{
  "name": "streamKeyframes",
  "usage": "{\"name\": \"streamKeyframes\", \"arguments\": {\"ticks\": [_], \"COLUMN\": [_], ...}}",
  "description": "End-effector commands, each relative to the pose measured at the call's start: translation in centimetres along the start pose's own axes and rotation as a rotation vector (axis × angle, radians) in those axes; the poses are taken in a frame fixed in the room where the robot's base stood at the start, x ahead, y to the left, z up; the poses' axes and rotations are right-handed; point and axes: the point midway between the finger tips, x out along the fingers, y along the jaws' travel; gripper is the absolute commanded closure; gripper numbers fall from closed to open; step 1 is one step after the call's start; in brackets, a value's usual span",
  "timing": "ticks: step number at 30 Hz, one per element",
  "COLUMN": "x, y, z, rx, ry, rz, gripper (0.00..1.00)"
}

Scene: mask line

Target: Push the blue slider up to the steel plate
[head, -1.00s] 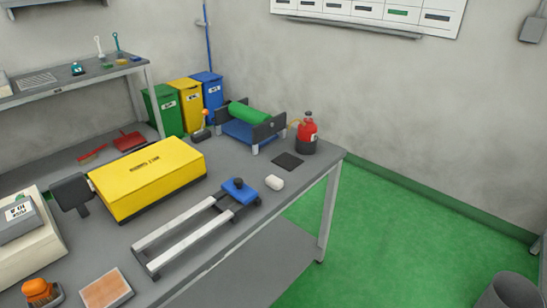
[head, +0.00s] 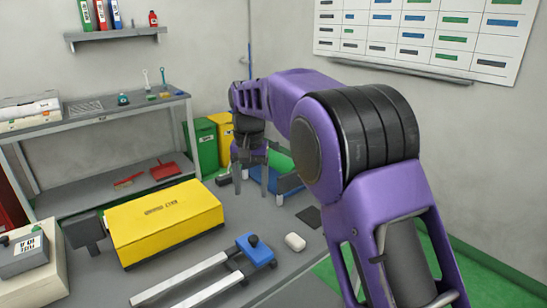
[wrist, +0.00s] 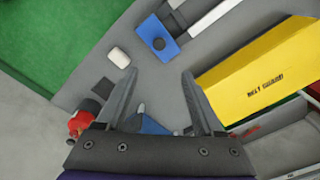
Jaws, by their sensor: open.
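The blue slider (head: 257,252), a flat block with a dark knob, sits at the far right end of two pale parallel rails (head: 180,279) on the grey bench. It also shows in the wrist view (wrist: 157,40), above my fingertips. My gripper (head: 252,190) is open and empty, pointing down above the back of the bench near the blue-based roller stand, beyond the slider and apart from it. Its two spread fingers show in the wrist view (wrist: 158,75). A dark grey upright plate (head: 84,231) stands left of the yellow box; I cannot tell if it is the steel plate.
The yellow box (head: 165,220) lies left of the rails. A white rounded block (head: 295,242) and a dark flat pad (head: 309,217) lie right of the slider. In the wrist view, a red bottle (wrist: 84,118) is near the gripper. Green and yellow bins stand behind.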

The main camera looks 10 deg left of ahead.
Motion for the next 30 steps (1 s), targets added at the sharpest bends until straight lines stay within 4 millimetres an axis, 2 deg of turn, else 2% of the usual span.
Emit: {"name": "streamKeyframes", "arguments": {"ticks": [1,9,15,21,30], "x": [3.6,9.5,13.1,14.9,15.3], "y": [0.3,0.2,0.2,0.3,0.2], "z": [0.6,0.7,0.8,0.8,0.8], "rx": [-0.001,-0.003,-0.003,-0.003,-0.003], "ry": [-0.038,-0.035,-0.033,-0.031,-0.030], "rz": [0.021,0.019,0.018,0.018,0.017], "gripper": [0.31,0.31,0.31,0.31,0.31]}}
